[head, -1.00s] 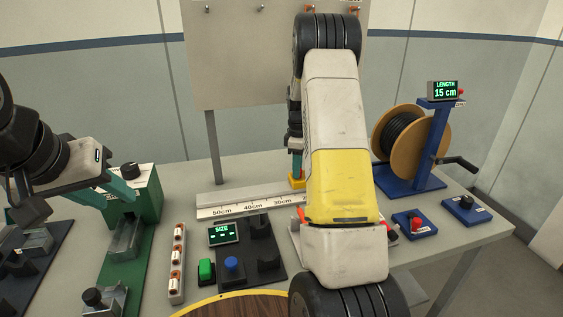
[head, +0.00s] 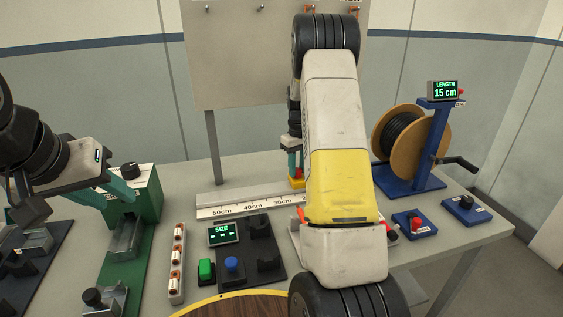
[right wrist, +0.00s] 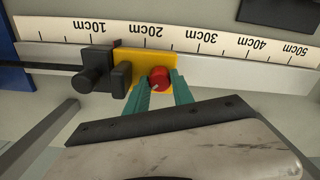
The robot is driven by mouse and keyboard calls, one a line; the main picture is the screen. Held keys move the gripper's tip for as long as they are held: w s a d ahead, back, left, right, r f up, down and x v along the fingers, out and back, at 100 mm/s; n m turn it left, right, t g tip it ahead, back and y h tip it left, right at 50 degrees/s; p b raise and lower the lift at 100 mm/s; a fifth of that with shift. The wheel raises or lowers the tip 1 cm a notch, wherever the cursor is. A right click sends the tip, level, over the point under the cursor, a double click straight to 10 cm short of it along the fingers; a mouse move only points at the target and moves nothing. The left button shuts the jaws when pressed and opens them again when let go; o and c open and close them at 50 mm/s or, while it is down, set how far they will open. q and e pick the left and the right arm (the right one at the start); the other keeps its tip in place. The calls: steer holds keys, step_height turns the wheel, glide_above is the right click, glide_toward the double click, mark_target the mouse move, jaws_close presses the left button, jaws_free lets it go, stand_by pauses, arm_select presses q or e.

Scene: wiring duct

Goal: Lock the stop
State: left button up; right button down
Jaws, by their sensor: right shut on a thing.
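The stop is a yellow block (right wrist: 140,66) with a red round knob (right wrist: 159,78), sitting on the ruler rail (right wrist: 215,45) beside the 20cm mark in the right wrist view. My right gripper (right wrist: 161,84) has its teal fingers on both sides of the red knob, shut on it. In the head view the yellow block (head: 297,184) shows below the right gripper (head: 295,167), partly hidden by my right arm. My left gripper (head: 118,200) is open and empty, beside the green machine (head: 148,192) at the left.
A black clamp-like part (right wrist: 98,72) stands against the stop, with a dark cable (right wrist: 40,66) running left from it. A cable spool (head: 408,140) with a crank and a "15 cm" display (head: 444,91) stand at the right. Button boxes (head: 414,223) sit near the front right.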

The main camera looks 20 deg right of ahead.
steer(key=m, duration=0.4)
steer(key=shift+m, duration=0.3)
steer(key=m, duration=0.4)
steer(key=shift+m, duration=0.3)
steer(key=c, duration=1.1)
jaws_free()
